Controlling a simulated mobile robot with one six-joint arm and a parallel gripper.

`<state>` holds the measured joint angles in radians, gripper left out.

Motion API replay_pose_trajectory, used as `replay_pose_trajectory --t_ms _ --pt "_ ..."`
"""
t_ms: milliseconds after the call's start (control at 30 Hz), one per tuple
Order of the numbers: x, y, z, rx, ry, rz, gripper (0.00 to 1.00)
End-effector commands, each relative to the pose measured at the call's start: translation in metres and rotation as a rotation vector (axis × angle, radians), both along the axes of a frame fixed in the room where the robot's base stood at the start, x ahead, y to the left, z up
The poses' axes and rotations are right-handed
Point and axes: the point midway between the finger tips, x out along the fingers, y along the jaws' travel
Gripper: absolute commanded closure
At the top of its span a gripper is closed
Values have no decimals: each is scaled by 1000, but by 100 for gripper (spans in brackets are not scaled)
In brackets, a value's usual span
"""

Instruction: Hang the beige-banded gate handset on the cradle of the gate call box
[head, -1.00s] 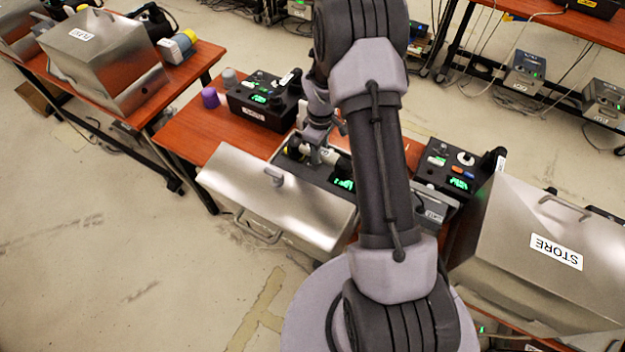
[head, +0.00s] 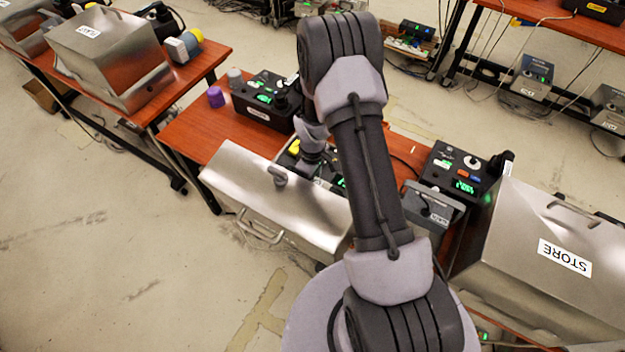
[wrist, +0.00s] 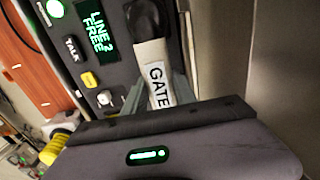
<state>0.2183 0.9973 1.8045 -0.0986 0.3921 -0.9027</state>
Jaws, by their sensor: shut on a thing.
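My gripper (wrist: 158,92) is shut on the gate handset (wrist: 152,55), across its beige band with the GATE label. The handset's black end (wrist: 147,17) points away, beside the panel of a call box (wrist: 112,60) that reads LINE 2 FREE. I cannot tell whether the handset touches the cradle, as the cradle is hidden. In the head view my gripper (head: 312,155) is low over the call box (head: 328,182) behind an open metal hood (head: 270,195). The handset is hidden there by my wrist.
A metal wall stands close right of the handset in the wrist view. Another call box (head: 262,100) and a purple cup-like thing (head: 216,97) are at the left on the table. A further box (head: 460,170) and the STORE hood (head: 540,240) are at the right.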

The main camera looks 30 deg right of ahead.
Motion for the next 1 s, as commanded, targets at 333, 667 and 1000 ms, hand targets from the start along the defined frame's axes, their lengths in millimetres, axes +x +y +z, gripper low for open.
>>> replay_pose_trajectory --t_ms 333,667,1000 --pt "0 0 -1 0 0 0 46" --pt "1 0 47 -1 -4 0 46" --pt "0 0 119 1 -1 0 46"
